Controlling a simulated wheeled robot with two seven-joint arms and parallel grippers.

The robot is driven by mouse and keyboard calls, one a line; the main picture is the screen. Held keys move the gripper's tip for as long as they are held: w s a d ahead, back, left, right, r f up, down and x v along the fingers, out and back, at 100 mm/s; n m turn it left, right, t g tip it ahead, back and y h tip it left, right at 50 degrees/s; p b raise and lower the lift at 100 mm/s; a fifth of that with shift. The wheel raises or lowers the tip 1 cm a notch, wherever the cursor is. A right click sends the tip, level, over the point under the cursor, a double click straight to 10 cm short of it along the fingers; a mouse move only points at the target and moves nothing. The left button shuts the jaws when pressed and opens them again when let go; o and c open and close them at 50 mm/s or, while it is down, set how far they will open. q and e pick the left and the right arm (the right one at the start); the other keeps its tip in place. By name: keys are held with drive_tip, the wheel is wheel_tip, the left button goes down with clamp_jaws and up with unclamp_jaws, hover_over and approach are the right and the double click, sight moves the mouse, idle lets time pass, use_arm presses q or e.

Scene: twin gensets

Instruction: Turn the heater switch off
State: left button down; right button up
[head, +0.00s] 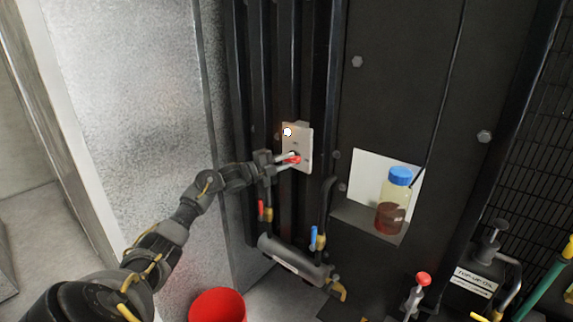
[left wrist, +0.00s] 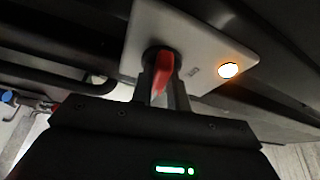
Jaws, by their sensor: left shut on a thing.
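The heater switch is a pale plate (head: 303,137) fixed on the dark ribbed panel, with a red handle (head: 293,160) at its lower part and a glowing lamp (head: 287,132) near its top. My left gripper (head: 287,161) reaches in from the left, with its fingers at the red handle. In the left wrist view the two fingers stand on either side of the red handle (left wrist: 163,72), shut on it. The plate (left wrist: 160,25) fills the upper middle there, and the lamp (left wrist: 228,70) glows white-orange. The fingers partly hide the handle. My right gripper is not in view.
A blue-capped bottle (head: 393,203) stands in a recess to the right. A red bucket (head: 217,305) stands on the floor at the bottom.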

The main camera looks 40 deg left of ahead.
use_arm(q)
drive_tip(key=n+t+y, duration=0.1)
drive_tip(key=n+y, duration=0.1)
drive_tip(key=n, duration=0.4)
drive_tip(key=n+t+y, duration=0.2)
drive_tip(key=n, duration=0.5)
drive_tip(key=n+t+y+p, duration=0.1)
drive_tip(key=n+y, duration=0.2)
drive_tip(key=n, duration=0.4)
drive_tip(key=shift+d+f+t, duration=0.25)
drive_tip(key=shift+d+t, duration=0.05)
drive_tip(key=shift+t, duration=0.1)
drive_tip(key=shift+n+y, duration=0.3)
drive_tip(key=shift+n, duration=0.1)
drive_tip(key=c, duration=1.4)
unclamp_jaws()
drive_tip(key=shift+o, duration=0.2)
drive_tip(key=shift+s+f, duration=0.1)
